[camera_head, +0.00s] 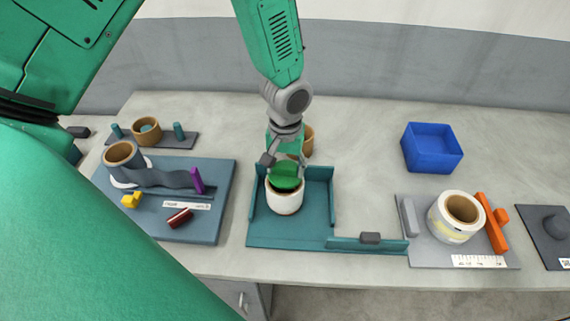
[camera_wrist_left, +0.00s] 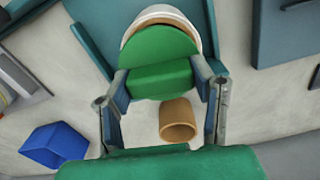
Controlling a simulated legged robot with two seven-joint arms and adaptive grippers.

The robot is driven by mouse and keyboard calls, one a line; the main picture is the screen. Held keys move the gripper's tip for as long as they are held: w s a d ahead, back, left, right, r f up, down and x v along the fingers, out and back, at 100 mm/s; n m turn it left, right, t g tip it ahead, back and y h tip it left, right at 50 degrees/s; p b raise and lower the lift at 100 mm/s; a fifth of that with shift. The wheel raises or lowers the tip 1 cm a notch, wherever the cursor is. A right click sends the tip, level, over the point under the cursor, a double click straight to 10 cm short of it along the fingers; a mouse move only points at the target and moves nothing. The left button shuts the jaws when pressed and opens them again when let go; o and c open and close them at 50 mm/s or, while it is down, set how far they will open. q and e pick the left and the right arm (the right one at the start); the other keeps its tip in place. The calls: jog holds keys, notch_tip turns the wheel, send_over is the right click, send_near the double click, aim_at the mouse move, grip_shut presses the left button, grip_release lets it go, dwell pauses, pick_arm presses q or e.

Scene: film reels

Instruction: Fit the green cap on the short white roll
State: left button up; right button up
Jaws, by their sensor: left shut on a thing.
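The green cap (camera_head: 285,176) is held between the fingers of my left gripper (camera_head: 284,165), which is shut on it. The cap is tilted over the short white roll (camera_head: 285,200), at its top opening. The roll stands upright in a teal tray (camera_head: 320,213). In the left wrist view, the green cap (camera_wrist_left: 160,55) is between the fingers (camera_wrist_left: 160,85), with the white roll (camera_wrist_left: 160,14) showing behind its edge. I cannot tell whether the cap touches the rim. The inside of the roll is hidden by the cap. My right gripper is not in view.
A brown roll (camera_head: 308,141) stands behind the tray. At left is a blue-grey board (camera_head: 205,225) with a dark strip and small parts. At right are a blue bin (camera_head: 432,150) and a larger white roll (camera_head: 452,220) on a grey board. Free table lies between tray and bin.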

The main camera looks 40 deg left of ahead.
pick_arm(q)
jog(key=shift+d, duration=0.5)
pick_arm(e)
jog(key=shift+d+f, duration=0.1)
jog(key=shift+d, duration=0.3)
pick_arm(q)
jog(key=shift+a+f+b, duration=0.3)
jog(key=shift+a+f, duration=0.05)
jog(key=shift+f, duration=0.2)
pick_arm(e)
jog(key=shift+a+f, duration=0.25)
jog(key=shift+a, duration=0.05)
pick_arm(q)
jog(key=shift+d+f, duration=0.2)
jog(key=shift+f, duration=0.05)
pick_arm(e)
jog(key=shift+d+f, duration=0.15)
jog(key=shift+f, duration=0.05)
pick_arm(q)
jog(key=shift+r, duration=0.25)
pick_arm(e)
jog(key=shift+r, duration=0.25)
pick_arm(q)
jog(key=shift+a+r+p, duration=0.1)
jog(key=shift+r+p, duration=0.5)
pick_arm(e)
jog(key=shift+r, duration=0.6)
pick_arm(q)
jog(key=shift+a, duration=0.3)
